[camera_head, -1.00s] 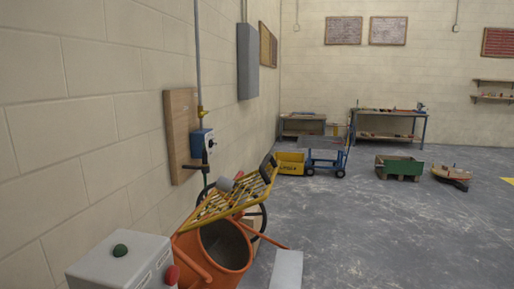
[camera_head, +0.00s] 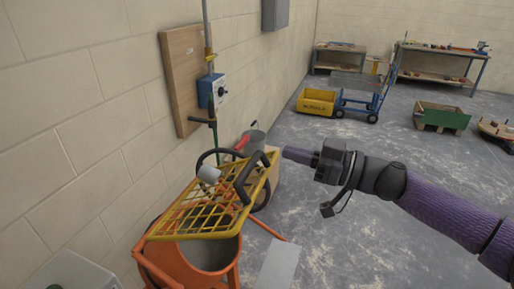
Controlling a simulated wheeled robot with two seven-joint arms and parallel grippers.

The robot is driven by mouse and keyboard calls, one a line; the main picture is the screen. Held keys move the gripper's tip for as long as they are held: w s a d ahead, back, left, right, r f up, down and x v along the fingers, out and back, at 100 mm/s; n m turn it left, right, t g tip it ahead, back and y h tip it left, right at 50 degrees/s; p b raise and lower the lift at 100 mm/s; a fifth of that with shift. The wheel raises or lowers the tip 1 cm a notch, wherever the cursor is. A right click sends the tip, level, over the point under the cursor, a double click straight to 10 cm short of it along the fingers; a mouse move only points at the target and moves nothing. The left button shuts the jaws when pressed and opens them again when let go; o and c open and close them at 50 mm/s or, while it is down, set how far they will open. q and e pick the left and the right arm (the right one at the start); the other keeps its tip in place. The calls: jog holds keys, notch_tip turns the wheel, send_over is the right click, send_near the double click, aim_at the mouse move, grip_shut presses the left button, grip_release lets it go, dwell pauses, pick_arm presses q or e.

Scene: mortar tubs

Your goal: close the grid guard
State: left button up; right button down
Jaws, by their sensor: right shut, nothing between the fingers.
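The grid guard (camera_head: 190,220) is a yellow wire grid with a black curved handle bar (camera_head: 243,184) at its right side. It is tilted up, and part of the drum's open mouth shows below its near edge. The orange mixer drum (camera_head: 192,272) stands under it at the lower left. My right gripper (camera_head: 288,153) comes in from the right, with its tip pointing left. It is shut and empty, to the right of the guard's handle and apart from it in the picture. My left gripper is out of view.
A blue switch box (camera_head: 218,91) on a wooden board (camera_head: 178,75) is on the left wall. A grey box (camera_head: 70,272) stands at the lower left. A yellow tub (camera_head: 316,103) and a blue trolley (camera_head: 372,104) stand farther back.

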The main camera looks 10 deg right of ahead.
jog(key=r+p, duration=0.1)
send_over(258, 183)
jog(key=f, duration=0.3)
jog(key=shift+w+a+f+b, duration=0.15)
jog(key=shift+a+f+b, duration=0.05)
jog(key=shift+b, duration=0.1)
jog(key=shift+d+f, duration=0.1)
jog(key=shift+f, duration=0.25)
